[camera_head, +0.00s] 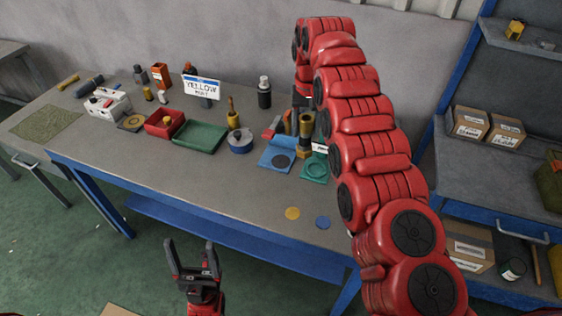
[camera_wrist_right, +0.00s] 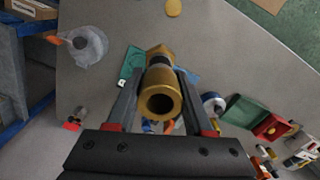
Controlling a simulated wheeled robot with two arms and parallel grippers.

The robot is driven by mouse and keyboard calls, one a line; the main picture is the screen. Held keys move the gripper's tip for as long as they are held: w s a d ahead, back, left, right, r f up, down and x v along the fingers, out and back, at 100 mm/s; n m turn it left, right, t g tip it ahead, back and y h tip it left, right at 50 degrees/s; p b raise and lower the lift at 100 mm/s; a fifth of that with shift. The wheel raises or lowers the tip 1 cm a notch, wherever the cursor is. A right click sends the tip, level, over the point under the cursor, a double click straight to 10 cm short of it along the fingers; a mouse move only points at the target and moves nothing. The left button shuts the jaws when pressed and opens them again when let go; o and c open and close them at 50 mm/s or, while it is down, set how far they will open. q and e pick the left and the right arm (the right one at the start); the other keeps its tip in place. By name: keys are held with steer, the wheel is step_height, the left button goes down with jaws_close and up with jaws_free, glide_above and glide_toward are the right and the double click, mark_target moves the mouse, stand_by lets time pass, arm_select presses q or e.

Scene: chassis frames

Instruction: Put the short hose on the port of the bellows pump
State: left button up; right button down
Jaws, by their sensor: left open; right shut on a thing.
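My right gripper (camera_wrist_right: 160,108) is shut on a brass-coloured tubular piece (camera_wrist_right: 160,100), whose round open end faces the wrist camera. In the head view this piece (camera_head: 306,124) is upright near the mats, with a dark band and a wider brass part below. I cannot tell whether it is the short hose, or whether it touches the table. My left gripper (camera_head: 190,244) is open and empty in front of the table. No bellows pump can be clearly made out. A grey translucent object (camera_wrist_right: 88,46) with an orange part is in the wrist view; my right arm hides that area in the head view.
A blue mat (camera_head: 270,162) and a teal mat (camera_head: 313,176) lie by the brass piece. Shelves with boxes (camera_head: 472,122) stand at right.

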steer(key=shift+a+f, duration=0.2)
steer(key=shift+a, duration=0.1)
stand_by(0.4)
steer(key=shift+f+b, duration=0.2)
steer(key=shift+b, duration=0.1)
